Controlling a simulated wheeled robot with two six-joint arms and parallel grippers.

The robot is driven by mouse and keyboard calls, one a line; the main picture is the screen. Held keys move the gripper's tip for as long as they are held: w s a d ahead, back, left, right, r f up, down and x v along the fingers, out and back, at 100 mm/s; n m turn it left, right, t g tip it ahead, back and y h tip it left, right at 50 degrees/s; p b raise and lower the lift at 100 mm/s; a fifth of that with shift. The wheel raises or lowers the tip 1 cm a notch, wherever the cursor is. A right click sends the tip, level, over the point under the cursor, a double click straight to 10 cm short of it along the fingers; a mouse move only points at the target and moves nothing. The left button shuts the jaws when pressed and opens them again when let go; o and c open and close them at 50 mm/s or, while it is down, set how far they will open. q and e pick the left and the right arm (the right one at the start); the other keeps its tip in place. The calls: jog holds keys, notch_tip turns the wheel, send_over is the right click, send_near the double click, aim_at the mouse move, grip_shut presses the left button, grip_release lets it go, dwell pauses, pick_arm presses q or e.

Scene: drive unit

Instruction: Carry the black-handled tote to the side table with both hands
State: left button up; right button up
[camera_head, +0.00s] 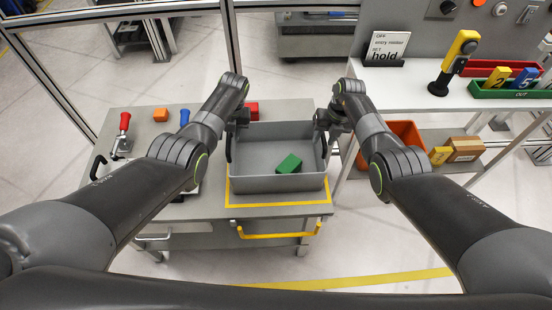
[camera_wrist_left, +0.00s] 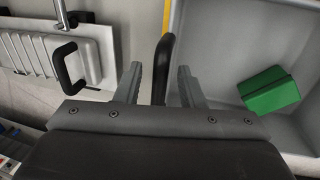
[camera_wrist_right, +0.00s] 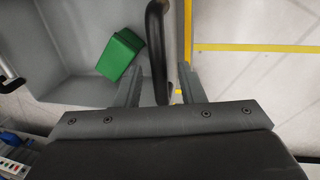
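The grey tote (camera_head: 280,184) stands on a grey table (camera_head: 180,212), inside a yellow outline at its right end. A green block (camera_head: 288,163) lies in it. My left gripper (camera_head: 234,124) is at the tote's left side; in the left wrist view its open fingers stand either side of the black handle (camera_wrist_left: 162,72), with gaps. My right gripper (camera_head: 326,124) is at the right side; in the right wrist view its fingers are open around the other black handle (camera_wrist_right: 156,55), also with gaps. I cannot tell which surface is called the side table.
A red-handled clamp (camera_head: 123,130), an orange block (camera_head: 160,115), a blue block (camera_head: 184,117) and a red block (camera_head: 252,110) are on the grey table. At right stands a white bench (camera_head: 420,96) with a yellow device (camera_head: 455,60) and bins. An orange bin (camera_head: 400,132) sits below it.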

pick_arm(q)
jog(key=shift+a+f, duration=0.1)
jog(key=shift+f, duration=0.4)
pick_arm(e)
jog(key=shift+a+f, duration=0.1)
jog(key=shift+f, duration=0.4)
pick_arm(q)
jog(key=shift+c, duration=0.5)
pick_arm(e)
jog(key=shift+c, duration=0.5)
pick_arm(q)
grip_shut()
pick_arm(e)
grip_shut()
